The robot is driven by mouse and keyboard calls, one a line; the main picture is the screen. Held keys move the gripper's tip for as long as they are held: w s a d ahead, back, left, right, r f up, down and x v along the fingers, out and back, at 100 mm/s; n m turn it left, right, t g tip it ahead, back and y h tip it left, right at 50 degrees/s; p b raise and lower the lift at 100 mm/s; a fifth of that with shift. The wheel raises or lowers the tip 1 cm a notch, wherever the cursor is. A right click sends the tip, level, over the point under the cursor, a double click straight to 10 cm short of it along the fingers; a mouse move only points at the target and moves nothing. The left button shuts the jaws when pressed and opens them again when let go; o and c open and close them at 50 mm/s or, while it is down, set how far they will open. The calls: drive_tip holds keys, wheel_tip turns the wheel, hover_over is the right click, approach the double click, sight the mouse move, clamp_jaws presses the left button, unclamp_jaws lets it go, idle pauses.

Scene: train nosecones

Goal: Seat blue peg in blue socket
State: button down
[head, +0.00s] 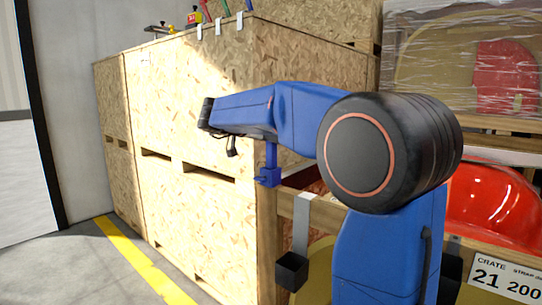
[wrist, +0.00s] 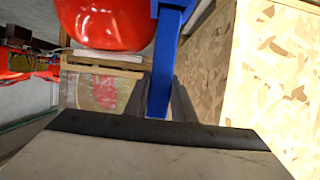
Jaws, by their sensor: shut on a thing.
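A blue bar, which I take to be the blue peg (wrist: 170,50), runs between the two dark fingers of my gripper (wrist: 160,98) in the wrist view. My gripper is shut on it. In the head view the bar (head: 271,154) hangs upright below my blue arm, beside the crate's corner. A wider blue block (head: 268,178) shows at its lower end. I cannot tell whether this block is part of the peg or the blue socket. The fingertips are largely hidden behind my arm in the head view.
A tall chipboard crate (head: 185,110) stands left of and behind the bar. A black open box (head: 290,270) hangs on a metal strap below. Red glossy nosecones (head: 490,205) sit in crates at right. Open floor (head: 95,270) lies at left.

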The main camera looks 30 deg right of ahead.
sight(268, 152)
drive_tip(key=shift+f, duration=2.8)
drive_tip(key=c, duration=1.5)
unclamp_jaws()
drive_tip(key=shift+w+f, duration=0.1)
drive_tip(key=shift+w, duration=0.05)
drive_tip(key=shift+c, duration=0.2)
drive_tip(key=shift+o, duration=0.3)
drive_tip(key=shift+r, duration=0.25)
drive_tip(key=shift+a+r, duration=0.15)
drive_tip(key=shift+a, duration=0.1)
drive_tip(key=v, duration=1.1)
drive_tip(key=shift+s+a+r, duration=0.15)
drive_tip(key=shift+s+r, duration=0.05)
drive_tip(key=shift+s, duration=0.05)
drive_tip(key=shift+o, duration=0.4)
